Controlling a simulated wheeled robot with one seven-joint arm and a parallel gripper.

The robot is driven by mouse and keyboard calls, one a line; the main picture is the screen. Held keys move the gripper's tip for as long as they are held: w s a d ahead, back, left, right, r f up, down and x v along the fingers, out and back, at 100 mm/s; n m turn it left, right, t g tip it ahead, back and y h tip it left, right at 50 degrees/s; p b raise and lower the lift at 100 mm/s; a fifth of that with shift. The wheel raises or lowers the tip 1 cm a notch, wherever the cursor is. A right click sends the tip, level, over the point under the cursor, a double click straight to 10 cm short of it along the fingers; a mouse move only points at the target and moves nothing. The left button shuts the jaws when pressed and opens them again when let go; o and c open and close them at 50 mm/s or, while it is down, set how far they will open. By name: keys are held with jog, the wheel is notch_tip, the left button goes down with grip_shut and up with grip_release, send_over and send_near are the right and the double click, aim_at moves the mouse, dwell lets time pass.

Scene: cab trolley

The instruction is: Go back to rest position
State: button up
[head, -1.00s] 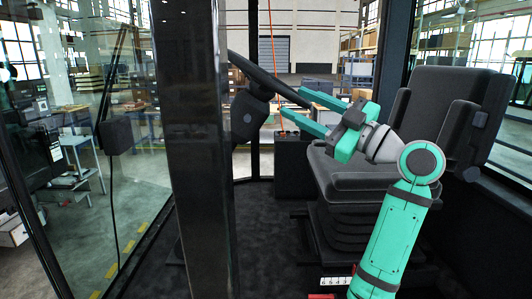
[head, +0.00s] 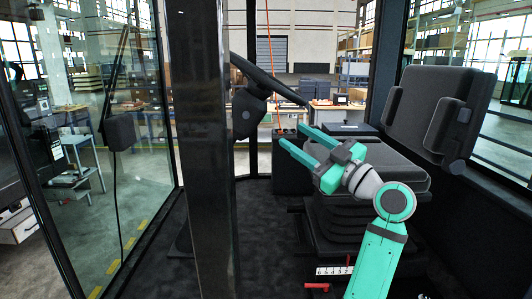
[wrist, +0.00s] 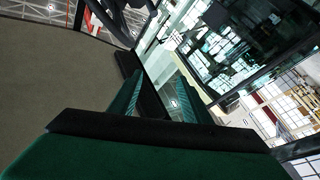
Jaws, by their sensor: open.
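My gripper (head: 302,143) is in the head view, in front of the driver's seat and to the right of the steering wheel. Its two green fingers point to the upper left and stand apart, with nothing between them. The arm comes up from the lower right. In the wrist view the gripper's dark green parts (wrist: 150,155) fill the bottom, and no held object shows.
The steering wheel (head: 262,77) is close to the left of the fingers. The black seat (head: 432,115) stands behind and right of the arm. A dark pillar (head: 200,150) rises at left centre. A red lever (head: 317,287) is low near the arm. The floor (head: 270,220) left of the seat is clear.

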notch_tip(320, 180, down, 27)
jog(key=w+m+t+h, duration=0.1)
jog(key=m+t+h, duration=0.2)
jog(key=m+h, duration=0.45)
jog(key=s+a+f+m+g+h, duration=0.1)
jog(key=s+f+m+h, duration=0.3)
jog(key=f, duration=0.7)
jog(key=s+a+f+m+h, duration=0.1)
jog(key=s+f+m, duration=0.1)
jog(key=s+f, duration=0.7)
jog(key=s+a+f+m+g+h, duration=0.1)
jog(key=s+f, duration=0.6)
jog(key=s, duration=0.3)
jog(key=s+a+f+m+h, duration=0.1)
jog(key=s+f+h, duration=0.1)
jog(key=s+f, duration=0.6)
jog(key=s+a+r, duration=0.2)
jog(key=s+r, duration=0.1)
jog(key=s, duration=0.9)
jog(key=s+a+r+n, duration=0.1)
jog(key=s+r, duration=0.3)
jog(key=s, duration=0.8)
jog(key=shift+a+g+y, duration=0.35)
jog(key=shift+a+g, duration=0.05)
jog(key=shift+a, duration=0.25)
